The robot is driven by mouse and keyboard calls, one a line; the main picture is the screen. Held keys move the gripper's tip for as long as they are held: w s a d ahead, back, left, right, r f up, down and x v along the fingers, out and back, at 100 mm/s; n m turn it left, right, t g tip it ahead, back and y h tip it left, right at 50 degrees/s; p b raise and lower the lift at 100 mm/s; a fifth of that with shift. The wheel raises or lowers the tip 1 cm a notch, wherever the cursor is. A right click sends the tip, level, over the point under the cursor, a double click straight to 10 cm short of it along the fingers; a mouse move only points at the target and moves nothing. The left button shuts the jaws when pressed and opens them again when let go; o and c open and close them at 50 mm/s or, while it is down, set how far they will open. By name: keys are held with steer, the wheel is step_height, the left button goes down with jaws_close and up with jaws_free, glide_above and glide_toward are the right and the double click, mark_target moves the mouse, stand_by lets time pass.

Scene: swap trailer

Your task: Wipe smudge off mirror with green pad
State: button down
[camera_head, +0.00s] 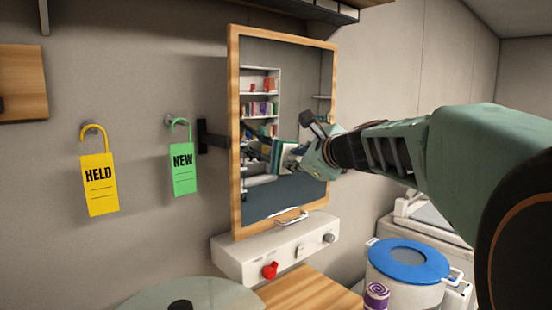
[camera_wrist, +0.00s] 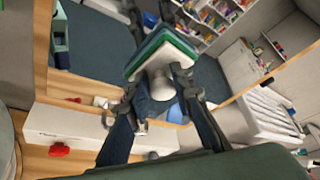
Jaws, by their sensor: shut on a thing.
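The mirror (camera_head: 290,200) hangs in a wooden frame in the head view, its glass reflecting shelves and floor. In the wrist view the mirror glass (camera_wrist: 90,45) fills much of the upper part. My gripper (camera_wrist: 158,84) is shut on the pale knob of the green pad (camera_wrist: 160,42). The pad has a green back and a pale layer. In the head view my gripper (camera_head: 305,158) holds the pad (camera_head: 280,155) upright in front of the glass, around mid-height. I cannot tell whether the pad touches the glass. I cannot make out a smudge among the reflections.
A white console with a red knob (camera_head: 270,270) sits below the mirror. A yellow HELD tag (camera_head: 99,185) and a green NEW tag (camera_head: 182,170) hang at left. A blue-lidded bin (camera_head: 408,260) and a purple roll (camera_head: 376,295) stand at lower right.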

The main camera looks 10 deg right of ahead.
steer(key=shift+s+a, duration=0.15)
steer(key=s+d+b, duration=0.1)
steer(key=s+d, duration=0.2)
steer(key=s, duration=0.2)
steer(key=shift+d, duration=0.2)
stand_by(0.3)
steer(key=shift+r, duration=0.15)
steer(key=shift+s, duration=0.1)
steer(key=shift+s+d+b, duration=0.5)
steer(key=shift+s+d, duration=0.35)
steer(key=shift+s, duration=0.3)
steer(key=shift+w+a, duration=0.1)
